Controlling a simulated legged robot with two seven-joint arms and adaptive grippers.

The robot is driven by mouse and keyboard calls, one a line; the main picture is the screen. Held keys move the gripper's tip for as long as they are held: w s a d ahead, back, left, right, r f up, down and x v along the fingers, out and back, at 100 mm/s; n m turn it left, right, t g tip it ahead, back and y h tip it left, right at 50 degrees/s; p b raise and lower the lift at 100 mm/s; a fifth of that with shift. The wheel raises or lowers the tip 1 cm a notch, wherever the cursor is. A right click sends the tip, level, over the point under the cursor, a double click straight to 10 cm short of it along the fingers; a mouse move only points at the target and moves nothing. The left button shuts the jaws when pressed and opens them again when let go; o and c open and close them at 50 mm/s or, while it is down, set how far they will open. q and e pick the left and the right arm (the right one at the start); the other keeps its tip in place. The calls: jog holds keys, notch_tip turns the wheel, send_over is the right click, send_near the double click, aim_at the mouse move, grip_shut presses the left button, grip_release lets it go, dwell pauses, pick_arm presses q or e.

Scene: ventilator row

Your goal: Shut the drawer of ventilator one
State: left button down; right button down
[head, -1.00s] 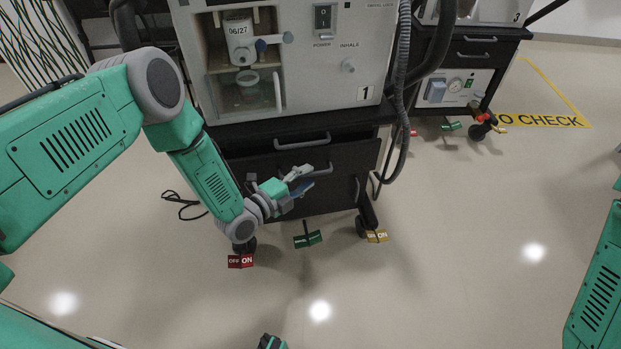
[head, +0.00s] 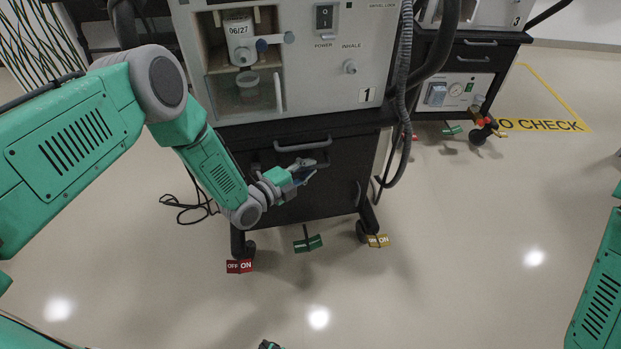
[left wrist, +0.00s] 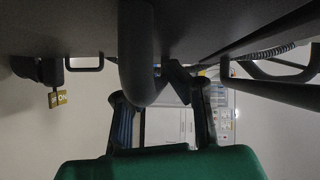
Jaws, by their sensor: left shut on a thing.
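Ventilator one (head: 340,60) is the pale unit marked 1 on a dark cart. Under the cart top is an upper drawer handle (head: 303,146). Below it, the dark drawer front (head: 330,180) carries a second handle, mostly hidden by my left gripper (head: 300,172). My left gripper is shut on this lower handle. In the left wrist view a thick dark bar (left wrist: 137,50) passes down between the fingers (left wrist: 162,105), and another handle (left wrist: 275,72) shows at the right. I cannot tell whether any gap is left behind the drawer front.
Red (head: 239,266), green (head: 308,243) and yellow (head: 378,240) tags sit low at the cart's base. Hoses (head: 403,100) hang down its right side. A cable (head: 185,205) lies on the floor at left. Another ventilator cart (head: 470,80) stands behind right. The front floor is clear.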

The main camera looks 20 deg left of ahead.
pick_arm(q)
jog(key=shift+w+a+f, duration=0.1)
jog(key=shift+w+a, duration=0.4)
jog(key=shift+a, duration=0.05)
pick_arm(e)
jog(key=shift+f, duration=0.25)
pick_arm(q)
jog(key=c, duration=1.6)
grip_release()
pick_arm(e)
jog(key=shift+a, duration=0.1)
pick_arm(q)
jog(key=v, duration=1.2)
pick_arm(e)
jog(key=shift+r, duration=0.1)
pick_arm(q)
jog(key=shift+f, duration=0.1)
